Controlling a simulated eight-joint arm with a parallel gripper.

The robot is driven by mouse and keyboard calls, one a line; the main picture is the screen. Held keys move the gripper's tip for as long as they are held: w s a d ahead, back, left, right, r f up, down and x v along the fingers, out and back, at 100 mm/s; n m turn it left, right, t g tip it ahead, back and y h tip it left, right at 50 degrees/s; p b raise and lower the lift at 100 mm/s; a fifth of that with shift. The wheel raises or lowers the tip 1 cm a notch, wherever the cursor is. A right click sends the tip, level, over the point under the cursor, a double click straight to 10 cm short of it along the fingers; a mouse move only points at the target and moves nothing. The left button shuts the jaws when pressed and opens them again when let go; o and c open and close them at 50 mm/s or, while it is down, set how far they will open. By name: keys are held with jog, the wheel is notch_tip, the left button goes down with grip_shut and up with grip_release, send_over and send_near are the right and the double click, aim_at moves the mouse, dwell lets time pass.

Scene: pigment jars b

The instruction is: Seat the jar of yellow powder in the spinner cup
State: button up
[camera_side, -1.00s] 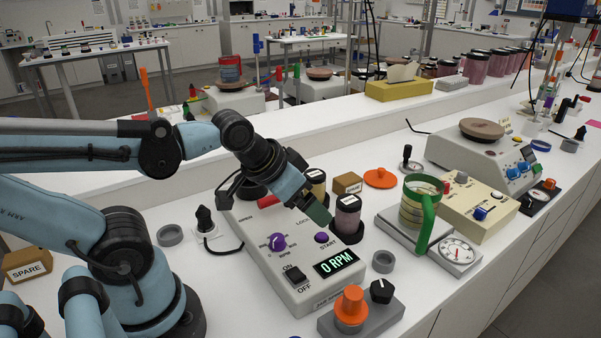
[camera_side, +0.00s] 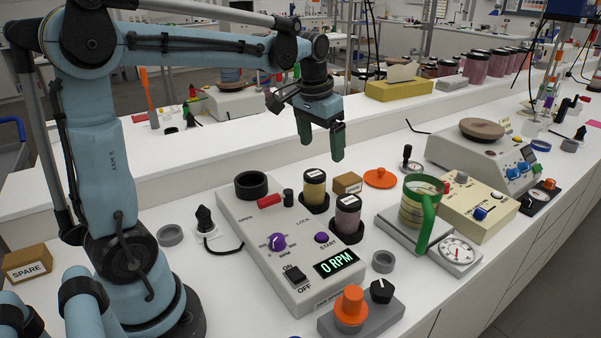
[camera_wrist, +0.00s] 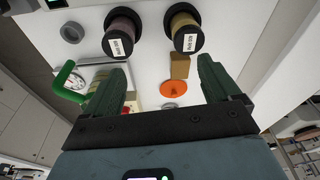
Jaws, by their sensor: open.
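The jar of yellow powder (camera_side: 315,184) stands upright in a black round holder (camera_side: 314,208) at the right edge of the spinner unit. In the wrist view its black lid and white label (camera_wrist: 189,42) show at the top right. The spinner cup (camera_side: 251,184), a black round cup, sits at the back left of the spinner unit (camera_side: 268,240) and looks empty. My gripper (camera_side: 323,153) points down, open and empty, above and behind the yellow jar in the side view. Its green fingers (camera_wrist: 162,68) are apart in the wrist view, with no jar between them.
A jar of mauve powder (camera_side: 348,212) stands close in front of the yellow one. A red lever (camera_side: 269,201) and black knob (camera_side: 288,198) sit beside the cup. A cardboard box (camera_side: 347,183) and orange lid (camera_side: 380,178) lie behind the jars. A green-handled mug (camera_side: 426,215) stands right.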

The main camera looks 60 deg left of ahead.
jog(key=g, duration=0.2)
send_over(313, 174)
jog(key=f, duration=0.2)
jog(key=shift+w+f+n, duration=0.25)
jog(key=shift+w+n, duration=0.05)
jog(key=shift+w, duration=0.2)
notch_tip(313, 174, down, 6)
jog(key=shift+d+f, duration=0.1)
jog(key=shift+f, duration=0.15)
jog(key=shift+s+f, duration=0.25)
jog(key=shift+f, duration=1.05)
jog(key=shift+s+f, duration=0.2)
jog(key=shift+f, duration=1.1)
jog(key=c, duration=1.1)
jog(key=shift+c, duration=0.2)
jog(key=shift+r, duration=0.1)
